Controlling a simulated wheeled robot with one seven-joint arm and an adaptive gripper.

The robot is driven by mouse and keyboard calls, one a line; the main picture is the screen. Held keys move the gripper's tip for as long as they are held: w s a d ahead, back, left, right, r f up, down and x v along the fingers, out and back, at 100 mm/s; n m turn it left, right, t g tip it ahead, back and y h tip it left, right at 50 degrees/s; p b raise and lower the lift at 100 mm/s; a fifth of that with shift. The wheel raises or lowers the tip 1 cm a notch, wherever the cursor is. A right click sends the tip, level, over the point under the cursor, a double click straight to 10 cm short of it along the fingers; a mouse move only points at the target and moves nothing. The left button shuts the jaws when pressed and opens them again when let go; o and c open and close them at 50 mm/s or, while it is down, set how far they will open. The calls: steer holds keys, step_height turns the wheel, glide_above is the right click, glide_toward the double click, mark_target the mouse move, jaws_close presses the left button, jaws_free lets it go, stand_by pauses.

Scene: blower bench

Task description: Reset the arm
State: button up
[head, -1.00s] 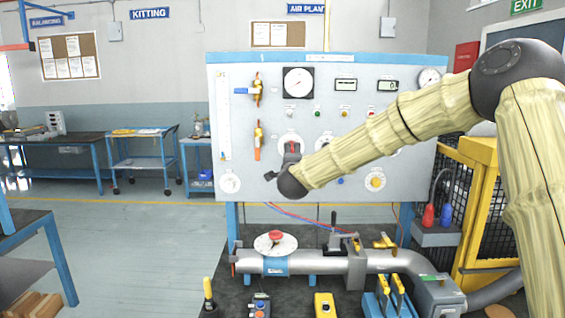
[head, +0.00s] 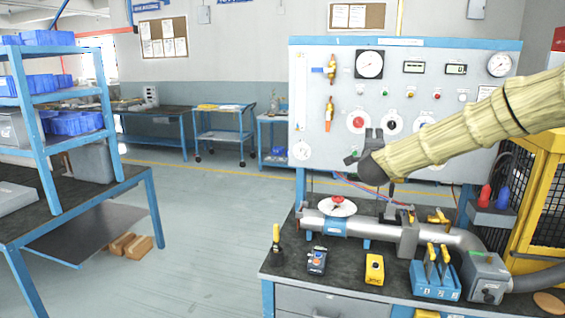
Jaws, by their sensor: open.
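My arm reaches in from the right in the head view, its links wrapped in a ribbed beige cover. My gripper (head: 362,150) is dark grey, at the arm's end, in front of the lower part of the control panel (head: 312,110). Its fingers are open and I see nothing between them. It appears above the pipe, apart from the red-and-white handwheel (head: 338,206). The gripper hides part of the panel behind it, and I cannot tell its distance from the panel.
The bench (head: 290,268) carries a grey pipe (head: 375,231), a yellow box (head: 374,269) and a blue unit with yellow levers (head: 435,280). A yellow cage (head: 540,190) stands at right. A blue shelf rack (head: 38,120) on a table is at left. Open floor (head: 205,240) lies between.

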steer(key=s+a+f+n+g+y, duration=0.1)
steer(key=a+f+n, duration=0.2)
steer(key=f, duration=0.7)
steer(key=s+a+f+n+g+y, duration=0.1)
steer(key=s+a+f+n+y, duration=0.1)
steer(key=f, duration=0.8)
steer(key=s+a+f+n+g+y, duration=0.1)
steer(key=s+f+n+g, duration=0.1)
steer(key=s+f, duration=0.45)
steer(key=s+a+f+n+g, duration=0.1)
steer(key=s+f+n, duration=0.15)
steer(key=f, duration=0.75)
steer(key=s+a+f+n+g+y, duration=0.1)
steer(key=s+f+n+g, duration=0.1)
steer(key=s+f, duration=0.5)
steer(key=s+f+n+g, duration=0.2)
steer(key=s+f+g, duration=0.1)
steer(key=s+f, duration=0.7)
steer(key=s+f+n+g, duration=0.25)
steer(key=s+f, duration=0.45)
steer(key=s, duration=0.6)
steer(key=s+d+f+n+g, duration=0.1)
steer(key=s+f+n+g, duration=0.1)
steer(key=s, duration=0.9)
steer(key=s+d+f+n+g, duration=0.1)
steer(key=s+f+n+g, duration=0.1)
steer(key=s, duration=1)
steer(key=shift+s+f+g, duration=0.2)
steer(key=shift+f+g, duration=0.25)
steer(key=shift+d, duration=0.1)
